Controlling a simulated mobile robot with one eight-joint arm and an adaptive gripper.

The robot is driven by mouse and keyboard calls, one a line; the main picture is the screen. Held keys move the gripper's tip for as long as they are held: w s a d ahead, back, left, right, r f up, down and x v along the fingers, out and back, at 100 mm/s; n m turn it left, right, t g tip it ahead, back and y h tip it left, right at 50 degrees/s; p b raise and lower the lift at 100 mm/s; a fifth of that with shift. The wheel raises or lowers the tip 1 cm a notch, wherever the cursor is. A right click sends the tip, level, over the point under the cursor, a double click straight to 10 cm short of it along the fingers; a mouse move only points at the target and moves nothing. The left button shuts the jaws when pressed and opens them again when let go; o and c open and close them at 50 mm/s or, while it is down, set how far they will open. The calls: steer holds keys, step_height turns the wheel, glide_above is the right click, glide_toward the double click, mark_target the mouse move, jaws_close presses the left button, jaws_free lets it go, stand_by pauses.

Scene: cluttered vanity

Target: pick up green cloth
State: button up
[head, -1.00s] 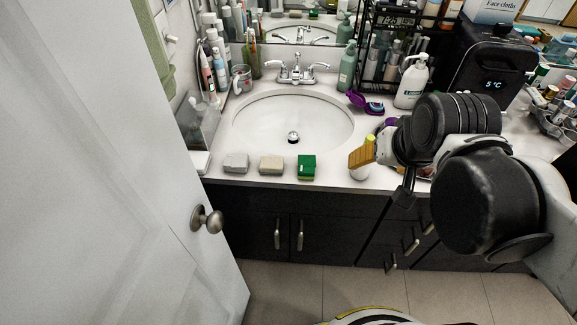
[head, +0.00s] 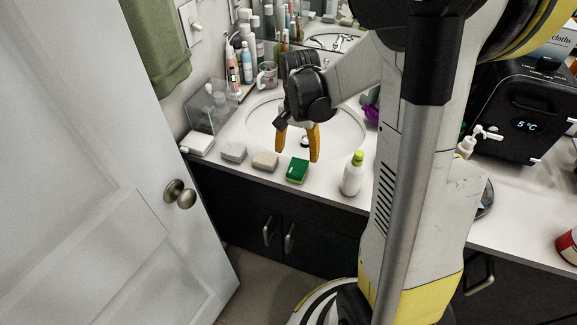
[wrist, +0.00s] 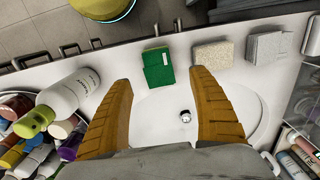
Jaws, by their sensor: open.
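The green cloth (head: 298,169), a small folded block, lies on the front edge of the white counter before the sink. In the wrist view the green cloth (wrist: 158,68) lies just beyond and between my fingertips. My gripper (head: 298,157) is open and empty, its orange fingers pointing down over the front of the sink, close to the cloth. In the wrist view my gripper (wrist: 158,82) has both fingers wide apart, with nothing between them. I cannot tell the exact height of the fingertips over the counter.
A beige block (head: 265,161) and a grey block (head: 234,152) lie left of the cloth. A white bottle with a green cap (head: 353,174) stands to its right. A green towel (head: 157,45) hangs at upper left. A white door (head: 90,170) stands at left.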

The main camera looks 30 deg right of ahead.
mark_target(298, 167)
step_height(298, 167, down, 8)
steer(key=b, duration=0.3)
steer(key=shift+d, duration=0.15)
steer(key=shift+r, duration=0.15)
steer(key=c, duration=1.1)
steer(key=shift+c, duration=0.5)
steer(key=shift+s, duration=0.1)
step_height(298, 167, up, 10)
steer(key=p, duration=0.4)
